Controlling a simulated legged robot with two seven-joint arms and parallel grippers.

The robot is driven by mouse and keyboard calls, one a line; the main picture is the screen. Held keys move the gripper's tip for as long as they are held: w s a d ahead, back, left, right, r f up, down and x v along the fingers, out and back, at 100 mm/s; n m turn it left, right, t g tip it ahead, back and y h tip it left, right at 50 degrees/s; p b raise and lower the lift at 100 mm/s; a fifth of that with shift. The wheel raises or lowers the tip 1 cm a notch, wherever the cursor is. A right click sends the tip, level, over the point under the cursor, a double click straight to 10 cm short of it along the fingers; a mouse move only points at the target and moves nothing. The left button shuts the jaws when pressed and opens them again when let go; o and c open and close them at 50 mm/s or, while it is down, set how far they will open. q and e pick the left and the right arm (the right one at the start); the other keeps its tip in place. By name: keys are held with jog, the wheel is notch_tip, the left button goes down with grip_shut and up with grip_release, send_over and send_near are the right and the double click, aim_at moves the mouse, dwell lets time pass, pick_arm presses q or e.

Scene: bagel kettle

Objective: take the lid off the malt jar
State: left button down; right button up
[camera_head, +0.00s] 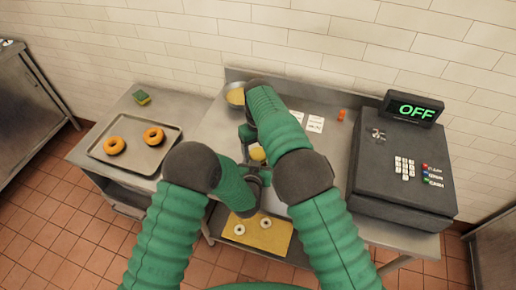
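A small yellowish thing (257,153), which may be the malt jar, shows between my two arms near the middle of the steel table. Most of it is hidden, so I cannot make out its lid. My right arm bends over it from the right, and the dark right gripper (247,133) is just above and beside it, pointing down. My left forearm reaches in from the left, with its dark wrist end just below the yellowish thing. The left gripper's fingers are hidden or too small to tell. I cannot see whether either gripper touches or holds anything.
A metal bowl or pot (235,97) with yellow contents stands at the back. Left are a bagel tray (133,157) and sponge (142,97); in front, a yellow board (270,240) with pale rings.

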jog(key=c, duration=1.2)
jog(key=o, duration=1.4)
notch_tip(320, 180, up, 4)
jog(key=shift+r, duration=0.25)
pick_arm(q)
jog(key=shift+c, duration=1.4)
grip_release()
jog(key=shift+s, duration=0.1)
